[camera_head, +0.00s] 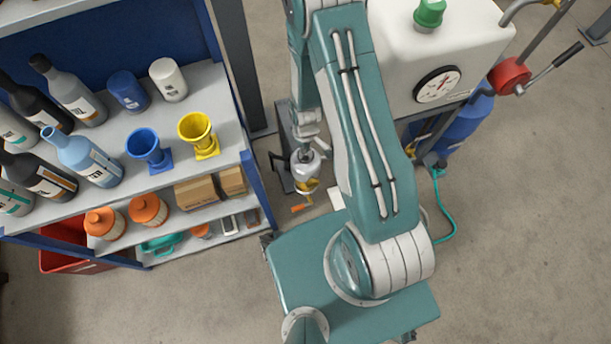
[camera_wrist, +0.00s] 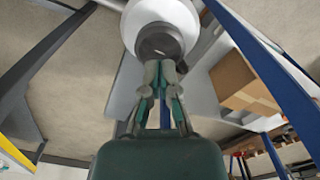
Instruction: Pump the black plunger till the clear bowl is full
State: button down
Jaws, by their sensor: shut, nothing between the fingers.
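A small filter unit with a pale, whitish body (camera_head: 305,169) stands below the end of my arm in the head view. A yellow part and an orange lever (camera_head: 299,208) show under it. In the wrist view I look at a white round housing (camera_wrist: 184,14) with a dark grey round plunger top (camera_wrist: 160,43) in its middle. My gripper (camera_wrist: 160,69) is shut and empty, its fingertips at the near edge of the plunger top; I cannot tell whether they touch it. The fluid level in the clear bowl cannot be made out.
A blue shelf rack (camera_head: 247,172) with bottles, cups and cartons stands to the left. A white tank (camera_head: 395,40) with a gauge and a red-hubbed crank (camera_head: 509,75) stand to the right. A carton (camera_wrist: 243,84) is right of my gripper in the wrist view. Open floor lies at right.

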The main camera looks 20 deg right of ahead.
jog(key=shift+f, duration=1.95)
jog(key=shift+r, duration=2.15)
jog(key=shift+f, duration=0.15)
jog(key=shift+f, duration=1.95)
jog(key=shift+r, duration=2.1)
jog(key=shift+r, duration=0.1)
